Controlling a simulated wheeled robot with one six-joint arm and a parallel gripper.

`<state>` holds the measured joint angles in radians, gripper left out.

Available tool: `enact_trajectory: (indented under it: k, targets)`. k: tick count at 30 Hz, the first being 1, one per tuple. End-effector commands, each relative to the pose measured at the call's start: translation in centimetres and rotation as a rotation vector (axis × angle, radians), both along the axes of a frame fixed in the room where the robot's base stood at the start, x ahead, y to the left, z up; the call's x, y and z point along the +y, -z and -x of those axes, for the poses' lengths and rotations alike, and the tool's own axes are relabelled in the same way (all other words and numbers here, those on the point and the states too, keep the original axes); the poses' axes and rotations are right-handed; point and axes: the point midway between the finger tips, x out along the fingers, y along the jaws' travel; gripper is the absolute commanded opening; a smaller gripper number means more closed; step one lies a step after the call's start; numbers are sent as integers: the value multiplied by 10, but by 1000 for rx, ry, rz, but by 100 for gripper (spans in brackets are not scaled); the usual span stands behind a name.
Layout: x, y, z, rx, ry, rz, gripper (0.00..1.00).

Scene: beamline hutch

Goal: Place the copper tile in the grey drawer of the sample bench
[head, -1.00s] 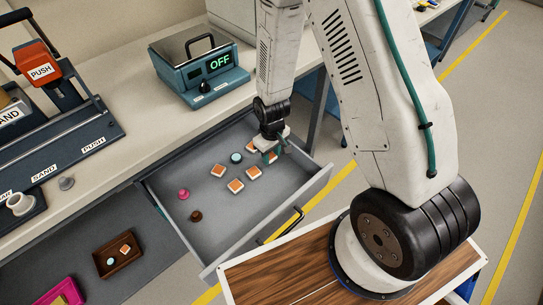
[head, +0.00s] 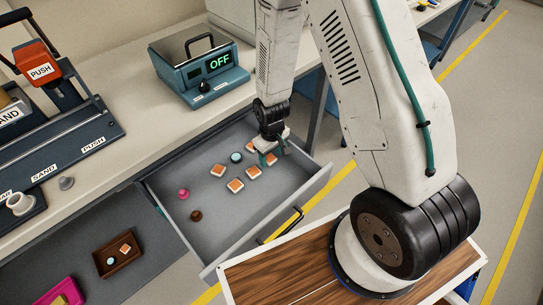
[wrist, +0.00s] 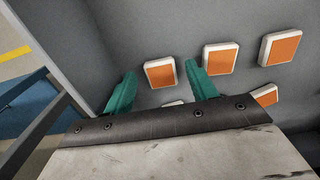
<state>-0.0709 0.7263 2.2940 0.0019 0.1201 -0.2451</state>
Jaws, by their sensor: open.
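The grey drawer (head: 240,215) of the sample bench is pulled open. Several white-edged tiles with copper-orange tops lie on its floor, including one tile (head: 218,171) on the left and another (head: 236,185) nearer the front. My gripper (head: 270,157) is low in the drawer's right rear part, with its teal fingers open. In the wrist view, one copper tile (wrist: 160,73) shows between the open fingertips, and I cannot tell whether it touches them. Another tile (wrist: 220,58) lies just right of the right finger. One tile is partly hidden behind the gripper's edge.
The drawer also holds a teal-topped round piece (head: 236,157), a pink piece (head: 183,194) and a brown piece (head: 195,215). A brown tray (head: 118,258) with a copper-topped tile stands on the lower left surface. A teal device reading OFF (head: 200,75) stands on the bench.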

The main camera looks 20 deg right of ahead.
Motion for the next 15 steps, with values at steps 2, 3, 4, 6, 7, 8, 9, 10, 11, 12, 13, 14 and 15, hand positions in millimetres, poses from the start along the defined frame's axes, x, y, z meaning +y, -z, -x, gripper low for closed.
enact_trajectory:
  k: [2, 3, 4, 6, 7, 8, 9, 10, 11, 12, 13, 14, 15]
  targets:
    - [0, -13, -1, -4, 0, 0, 57]
    - [0, -20, -1, -4, 0, 0, 57]
    - [0, -26, -1, -4, 0, 0, 57]
    - [0, -41, -1, -5, 0, -1, 57]
    - [0, -47, -1, -4, 0, 0, 57]
    - [0, -54, -1, -5, 0, -1, 57]
    - [0, -62, -1, -5, 0, -1, 57]
    - [0, -67, -1, -5, 0, -1, 57]
    - [0, -73, -1, -5, 0, -1, 57]
    - [0, -80, -1, -4, 0, 0, 57]
    - [0, -85, 0, -4, 0, 0, 57]
    - [0, -89, 0, -2, 0, 0, 57]
    - [0, -95, 0, -3, 0, 0, 57]
